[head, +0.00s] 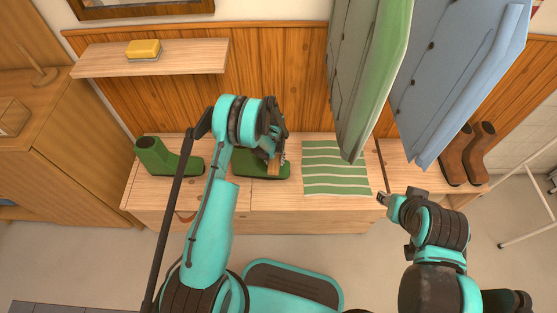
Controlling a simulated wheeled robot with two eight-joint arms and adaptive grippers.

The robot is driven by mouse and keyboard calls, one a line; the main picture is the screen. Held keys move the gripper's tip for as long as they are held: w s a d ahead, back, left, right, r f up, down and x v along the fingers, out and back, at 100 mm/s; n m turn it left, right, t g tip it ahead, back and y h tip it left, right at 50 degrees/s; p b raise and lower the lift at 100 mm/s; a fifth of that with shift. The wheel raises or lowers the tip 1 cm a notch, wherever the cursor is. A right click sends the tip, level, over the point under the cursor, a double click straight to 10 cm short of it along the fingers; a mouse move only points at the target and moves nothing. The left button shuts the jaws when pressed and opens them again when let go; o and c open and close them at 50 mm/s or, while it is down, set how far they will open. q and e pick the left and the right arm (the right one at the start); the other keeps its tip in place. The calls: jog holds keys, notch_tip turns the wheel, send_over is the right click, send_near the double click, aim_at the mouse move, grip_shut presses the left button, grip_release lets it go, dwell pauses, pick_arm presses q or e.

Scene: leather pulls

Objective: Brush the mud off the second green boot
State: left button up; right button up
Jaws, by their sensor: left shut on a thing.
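One green boot (165,158) stands at the left end of the wooden bench. A second green boot (248,166) is on the bench to its right, partly hidden behind my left arm and gripper. My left gripper (274,152) is over this boot's right part, shut on a small wooden brush (274,167). The brush is at the boot, but I cannot tell whether it touches. Mud is too small or hidden to make out. My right gripper (384,198) is near the bench's front edge, right of the striped mat, with nothing visible in it.
A green-and-white striped mat (335,170) lies bare on the bench (220,194). Green and blue coats (455,75) hang above its right half. Brown boots (468,155) stand at the right end. A shelf (190,58) holds a yellow block (143,49). A cabinet (75,150) is left.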

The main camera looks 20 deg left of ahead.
pick_arm(q)
jog(key=shift+s+a, duration=0.1)
jog(key=shift+a, duration=0.35)
jog(key=shift+w+d, duration=0.15)
jog(key=shift+d, duration=0.7)
jog(key=shift+w+d, duration=0.15)
jog(key=shift+d, duration=0.65)
jog(key=w+d+r+p, duration=0.1)
jog(key=d+r+p, duration=0.1)
jog(key=d+r, duration=0.4)
